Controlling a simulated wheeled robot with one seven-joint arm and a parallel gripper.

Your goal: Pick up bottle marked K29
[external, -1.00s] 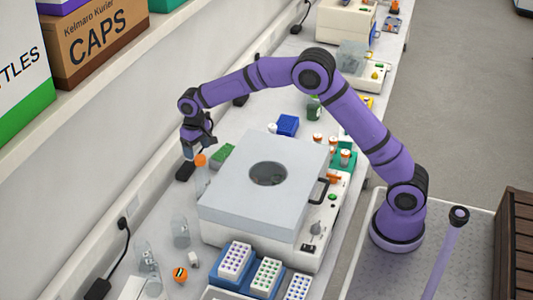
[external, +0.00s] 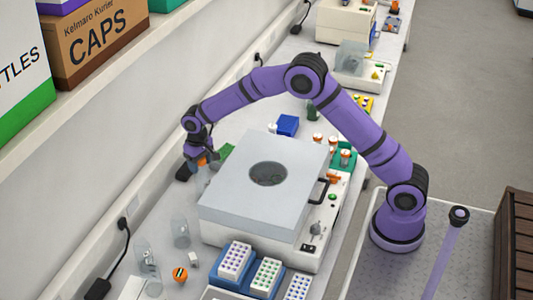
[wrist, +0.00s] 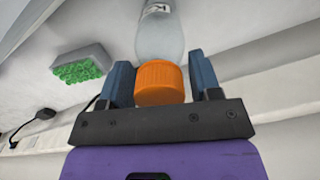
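A clear bottle with an orange cap stands on the bench between the wall and the centrifuge-like box; its cap (external: 202,161) shows just below my gripper (external: 198,158). In the wrist view the orange cap (wrist: 162,83) lies between my two blue-grey fingers (wrist: 163,82), with a small gap seen on each side. The clear bottle body (wrist: 160,35) extends beyond it, with part of a dark-marked label at the top edge. My gripper is open around the cap.
A grey-lidded box machine (external: 235,190) stands close right of the bottle. A green-topped sponge-like block (wrist: 82,68) lies nearby. Clear beakers (external: 181,232) and an orange-topped item (external: 180,274) stand toward the front. The wall is close on the left.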

